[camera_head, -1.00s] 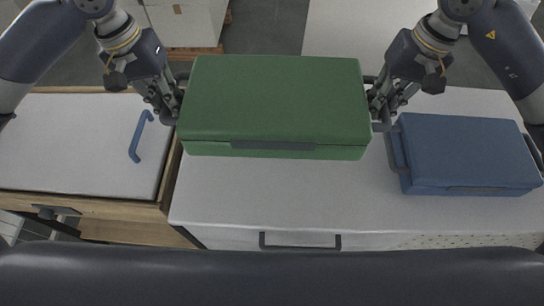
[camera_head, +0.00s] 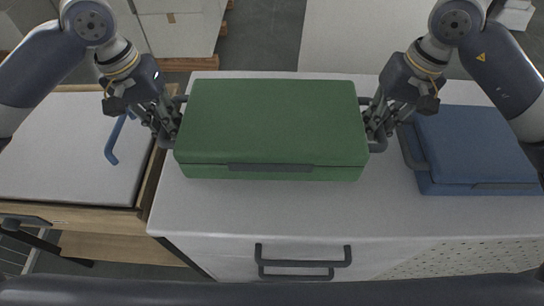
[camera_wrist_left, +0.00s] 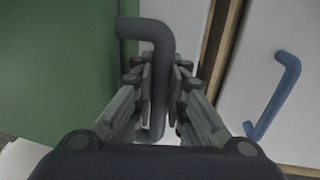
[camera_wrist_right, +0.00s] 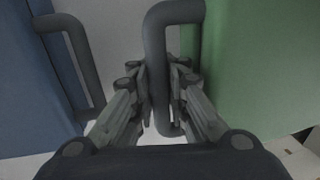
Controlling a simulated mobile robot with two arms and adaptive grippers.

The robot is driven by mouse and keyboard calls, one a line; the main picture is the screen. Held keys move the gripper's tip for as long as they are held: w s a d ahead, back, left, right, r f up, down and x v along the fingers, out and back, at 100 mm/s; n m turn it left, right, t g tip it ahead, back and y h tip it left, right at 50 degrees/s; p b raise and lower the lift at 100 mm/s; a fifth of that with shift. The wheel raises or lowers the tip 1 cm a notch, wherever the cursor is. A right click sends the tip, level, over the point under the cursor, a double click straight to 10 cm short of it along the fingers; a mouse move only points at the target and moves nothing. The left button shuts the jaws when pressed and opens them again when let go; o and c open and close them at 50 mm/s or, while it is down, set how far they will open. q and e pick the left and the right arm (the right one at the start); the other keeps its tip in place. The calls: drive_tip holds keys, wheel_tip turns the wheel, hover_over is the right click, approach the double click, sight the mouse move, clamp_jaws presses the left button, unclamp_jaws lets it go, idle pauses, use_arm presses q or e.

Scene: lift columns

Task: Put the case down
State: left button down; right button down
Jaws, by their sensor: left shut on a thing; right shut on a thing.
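The green case (camera_head: 272,122) is level over the grey-white cabinet top (camera_head: 300,210) in the head view. I cannot tell whether its underside touches the top. My left gripper (camera_head: 174,125) is shut on the grey handle at the case's left end; the left wrist view shows that handle (camera_wrist_left: 158,60) between the fingers. My right gripper (camera_head: 374,124) is shut on the handle at the right end; the right wrist view shows this handle (camera_wrist_right: 156,60) between the fingers. The case's front carries a grey latch strip (camera_head: 270,167).
A blue case (camera_head: 470,150) lies on the same top, close to the right of my right gripper. At left is a wood-edged unit with a pale top (camera_head: 60,165) and a blue handle (camera_head: 113,145). Bare cabinet top lies in front of the green case.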

use_arm(q)
drive_tip(key=shift+a+r, duration=0.15)
drive_tip(key=shift+a, duration=0.15)
use_arm(e)
drive_tip(key=shift+d+r, duration=0.15)
drive_tip(key=shift+d, duration=0.15)
